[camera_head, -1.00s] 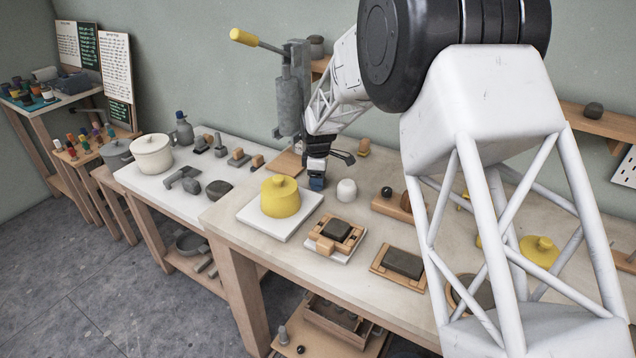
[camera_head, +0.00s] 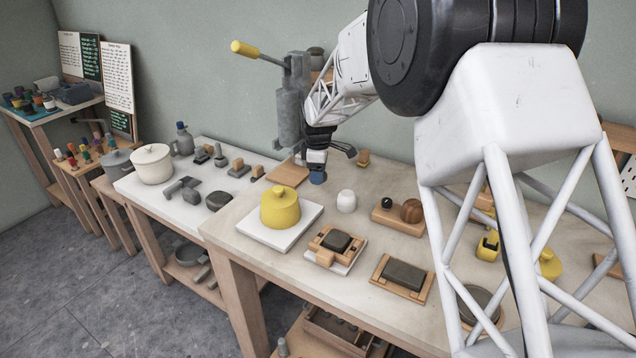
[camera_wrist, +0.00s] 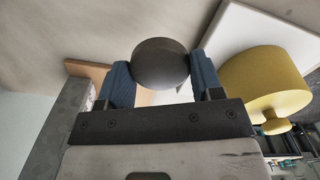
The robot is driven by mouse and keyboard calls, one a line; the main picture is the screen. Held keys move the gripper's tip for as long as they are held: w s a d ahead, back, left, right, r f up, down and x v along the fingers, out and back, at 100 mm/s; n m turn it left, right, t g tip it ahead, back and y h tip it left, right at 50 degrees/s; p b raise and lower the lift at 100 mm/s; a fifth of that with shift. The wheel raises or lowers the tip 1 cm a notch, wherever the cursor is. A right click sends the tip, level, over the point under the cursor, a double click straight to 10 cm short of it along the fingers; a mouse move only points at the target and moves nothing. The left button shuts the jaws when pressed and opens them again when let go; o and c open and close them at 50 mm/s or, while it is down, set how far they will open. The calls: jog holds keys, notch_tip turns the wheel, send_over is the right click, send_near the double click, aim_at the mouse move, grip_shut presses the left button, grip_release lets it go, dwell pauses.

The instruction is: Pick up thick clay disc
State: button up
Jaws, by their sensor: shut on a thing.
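My gripper (camera_wrist: 160,75) has two blue fingers shut on a dark grey rounded piece (camera_wrist: 161,62), which I take to be the thick clay disc. It sits between the fingertips in the wrist view, with a finger on either side. In the head view my gripper (camera_head: 317,177) is above the wooden table, behind and right of the yellow lidded pot (camera_head: 280,208). I cannot make out the held piece in the head view. The wrist view shows the yellow pot (camera_wrist: 262,85) to the right, apart from the fingers.
The pot stands on a white slab (camera_head: 258,237). A white dome (camera_head: 346,201) stands right of my gripper. Wooden frames with dark slabs (camera_head: 336,242) (camera_head: 405,275) are nearer the front. A wooden block (camera_head: 398,220) holds a black ball and a brown ball.

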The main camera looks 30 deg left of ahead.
jog(key=shift+r, duration=1.9)
